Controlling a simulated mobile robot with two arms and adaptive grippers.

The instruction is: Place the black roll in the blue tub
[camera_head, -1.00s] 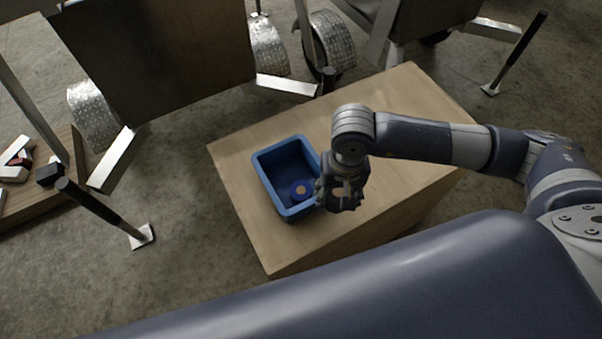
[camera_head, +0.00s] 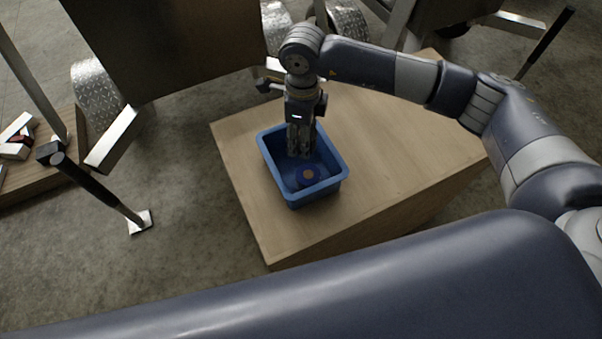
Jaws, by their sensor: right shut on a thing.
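The blue tub (camera_head: 335,184) stands on the wooden box, its open top facing up. A dark blue roll with an orange-brown core (camera_head: 308,175) lies in its near part. My right gripper (camera_head: 299,152) points down into the far part of the tub, its fingertips below the rim. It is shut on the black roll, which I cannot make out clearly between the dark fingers. I cannot tell whether that roll touches the tub floor. My left gripper is not in view.
The wooden box top (camera_head: 390,150) is bare to the right of the tub. Aluminium trailers with patterned mudguards (camera_head: 97,95) stand behind. A dark post with a metal foot (camera_head: 140,222) stands on the concrete floor at left.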

